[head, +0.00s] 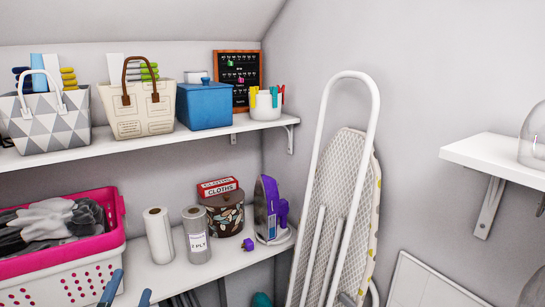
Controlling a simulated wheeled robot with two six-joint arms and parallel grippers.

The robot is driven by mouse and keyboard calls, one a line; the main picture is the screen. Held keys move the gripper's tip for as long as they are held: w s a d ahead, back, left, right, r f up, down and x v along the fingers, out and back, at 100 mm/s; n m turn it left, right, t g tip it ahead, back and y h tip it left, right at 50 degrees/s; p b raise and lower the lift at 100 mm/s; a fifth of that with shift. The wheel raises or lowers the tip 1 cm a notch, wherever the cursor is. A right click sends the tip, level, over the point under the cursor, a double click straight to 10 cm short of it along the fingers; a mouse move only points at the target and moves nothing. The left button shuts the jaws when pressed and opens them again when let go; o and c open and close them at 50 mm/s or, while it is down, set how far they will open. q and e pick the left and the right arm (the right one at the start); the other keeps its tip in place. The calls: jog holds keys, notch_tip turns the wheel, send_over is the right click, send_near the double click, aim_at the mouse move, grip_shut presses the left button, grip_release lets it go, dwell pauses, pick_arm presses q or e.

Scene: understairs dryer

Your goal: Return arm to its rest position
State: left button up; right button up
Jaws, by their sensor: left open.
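My left gripper (127,293) shows at the bottom left edge as two blue fingertips standing apart. It is open, with nothing seen between the tips. It is in front of the lower shelf, beside the right end of the pink and white laundry basket (68,270). The rest of the left arm is below the picture. My right gripper is not in view.
The lower shelf (160,277) holds paper rolls (158,235), a patterned tin (225,213) and a purple iron (268,210). The upper shelf (60,156) holds bags and a blue box (204,105). An ironing board (345,185) leans at centre right; a white shelf (490,152) juts out right.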

pick_arm(q)
jog(key=s+a+f+n+g+y, duration=0.4)
jog(key=s+f+n+g+y, duration=0.2)
jog(key=s+f+n+g, duration=0.55)
jog(key=s+d+f+n+g+h, duration=0.1)
jog(key=s+d+f+g+h, duration=0.3)
jog(key=s, duration=0.4)
jog(key=s+d+f+n+g+h, duration=0.1)
jog(key=s+d+f+g, duration=0.2)
jog(key=s+f, duration=0.45)
notch_tip(320, 180, down, 39)
jog(key=s+a+g+b, duration=0.1)
jog(key=a+b, duration=0.1)
jog(key=b, duration=0.6)
jog(key=s+f+b, duration=0.3)
jog(key=s+f, duration=0.6)
jog(key=f, duration=0.3)
jog(key=s+a+f+g+b, duration=0.1)
jog(key=s+f+b, duration=0.2)
jog(key=s+f, duration=0.6)
notch_tip(320, 180, down, 3)
jog(key=shift+s+a+f, duration=0.1)
jog(key=shift+s+a, duration=0.15)
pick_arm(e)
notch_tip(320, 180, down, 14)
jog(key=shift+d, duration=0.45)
